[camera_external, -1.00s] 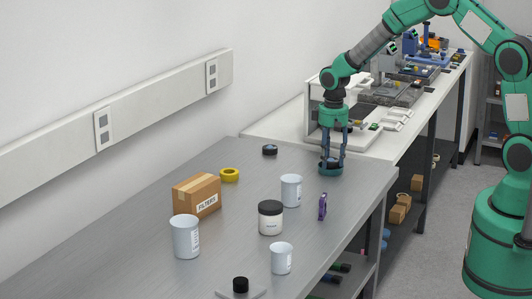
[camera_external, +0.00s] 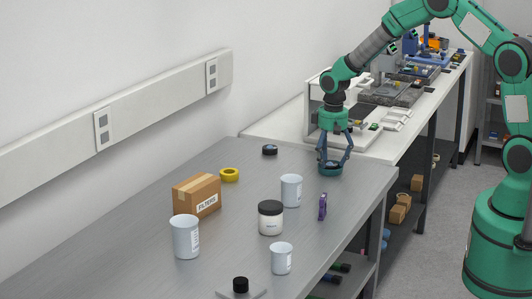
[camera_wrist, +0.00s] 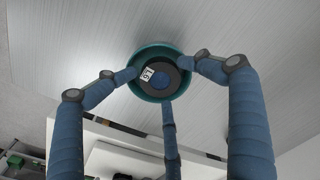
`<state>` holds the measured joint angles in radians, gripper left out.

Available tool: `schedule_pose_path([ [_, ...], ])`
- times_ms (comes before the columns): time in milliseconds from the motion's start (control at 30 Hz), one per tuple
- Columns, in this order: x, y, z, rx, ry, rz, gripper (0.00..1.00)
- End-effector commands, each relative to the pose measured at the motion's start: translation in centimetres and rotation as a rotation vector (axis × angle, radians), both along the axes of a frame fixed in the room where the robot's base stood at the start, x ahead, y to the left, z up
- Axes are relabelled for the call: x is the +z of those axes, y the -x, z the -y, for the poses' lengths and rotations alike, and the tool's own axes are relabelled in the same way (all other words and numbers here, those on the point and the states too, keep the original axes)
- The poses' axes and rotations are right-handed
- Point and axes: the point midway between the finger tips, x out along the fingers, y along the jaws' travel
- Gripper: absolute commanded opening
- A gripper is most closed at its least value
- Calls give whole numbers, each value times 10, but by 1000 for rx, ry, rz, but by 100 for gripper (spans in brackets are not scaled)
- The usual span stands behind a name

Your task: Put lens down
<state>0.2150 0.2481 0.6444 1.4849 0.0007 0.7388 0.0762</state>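The lens (camera_wrist: 158,79) is a round black-rimmed piece with a bluish middle and a small white label. It lies inside a shallow teal round dish (camera_wrist: 152,48). The dish also shows in the external view (camera_external: 331,172), on the grey table near its far right corner; the lens is hard to make out there. My three-fingered gripper (camera_external: 330,160) points down over the dish, its fingers bowed outward. In the wrist view my gripper (camera_wrist: 160,82) has its fingertips spread around the lens, within or over the dish rim. The right fingertip is close to the lens; contact is unclear.
On the grey table (camera_external: 110,235) stand a filters box (camera_external: 196,195), yellow tape roll (camera_external: 229,175), black-lidded jar (camera_external: 270,218), several white cups, a purple item (camera_external: 322,207) and a dark puck (camera_external: 270,150). A white bench (camera_external: 275,125) with equipment adjoins behind.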

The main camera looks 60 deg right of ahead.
Motion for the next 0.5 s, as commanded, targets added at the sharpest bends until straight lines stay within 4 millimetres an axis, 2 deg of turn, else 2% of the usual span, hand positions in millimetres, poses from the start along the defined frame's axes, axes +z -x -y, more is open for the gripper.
schedule_pose_path([
  [33, -24, 15, -3, 0, -8, -36, 64],
  [67, -24, 16, -3, 0, -8, -37, 72],
  [100, -24, 16, -3, 0, -8, -37, 72],
  [167, -24, 16, -3, 0, -8, -38, 71],
  [233, -23, 16, -3, 0, -8, -38, 63],
  [500, -17, 12, -3, 0, -6, -31, 61],
])
